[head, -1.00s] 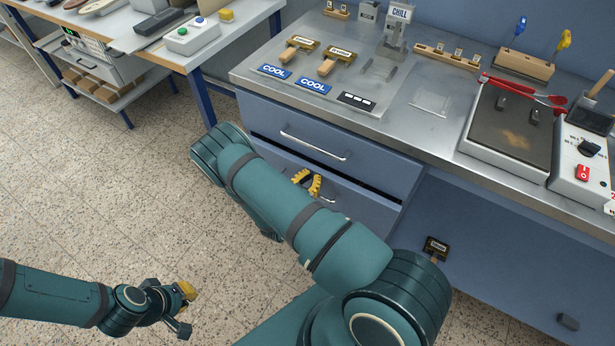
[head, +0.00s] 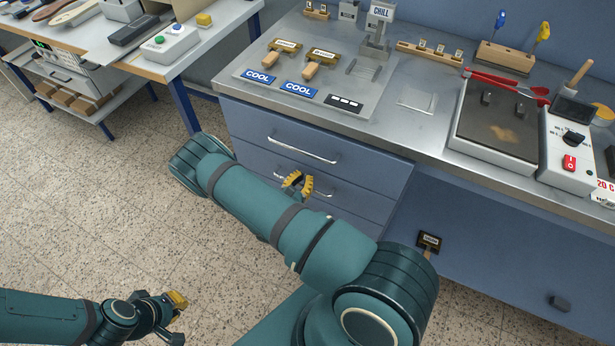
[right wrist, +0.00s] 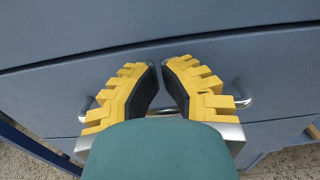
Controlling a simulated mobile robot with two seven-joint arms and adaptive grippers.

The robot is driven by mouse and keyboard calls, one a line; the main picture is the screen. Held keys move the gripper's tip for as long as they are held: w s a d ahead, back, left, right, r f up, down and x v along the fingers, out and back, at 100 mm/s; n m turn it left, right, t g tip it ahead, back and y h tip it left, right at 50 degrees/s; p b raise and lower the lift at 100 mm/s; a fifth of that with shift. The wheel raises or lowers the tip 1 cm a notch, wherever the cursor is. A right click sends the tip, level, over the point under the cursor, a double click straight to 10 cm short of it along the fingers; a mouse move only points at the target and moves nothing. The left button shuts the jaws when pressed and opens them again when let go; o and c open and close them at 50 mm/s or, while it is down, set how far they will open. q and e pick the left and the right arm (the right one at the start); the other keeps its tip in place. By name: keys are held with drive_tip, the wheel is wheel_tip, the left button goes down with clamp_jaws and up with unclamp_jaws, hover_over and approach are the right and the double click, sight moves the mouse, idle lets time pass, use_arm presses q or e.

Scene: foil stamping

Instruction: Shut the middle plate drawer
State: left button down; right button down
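The middle drawer (head: 352,198) is a blue-grey front under the top drawer (head: 262,133). It looks flush with the cabinet, with only a thin seam above it, which the right wrist view also shows. My right gripper (head: 298,184) is at the middle drawer's front, its yellow fingers apart with nothing between the tips. In the right wrist view the gripper (right wrist: 160,72) faces the front, and the ends of the metal handle (right wrist: 243,93) show on both sides of the fingers. Contact cannot be told. My left gripper (head: 174,318) is open and empty above the floor.
A metal worktop (head: 420,128) overhangs the drawers and carries stamping tools and a hot plate (head: 497,127). A dark tag-like piece (head: 429,241) is by the cabinet's right side. A side table (head: 190,52) stands at left.

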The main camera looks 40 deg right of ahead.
drive_tip(key=p+v, duration=0.1)
drive_tip(key=v, duration=1)
drive_tip(key=shift+a, duration=0.4)
drive_tip(key=shift+f, duration=0.15)
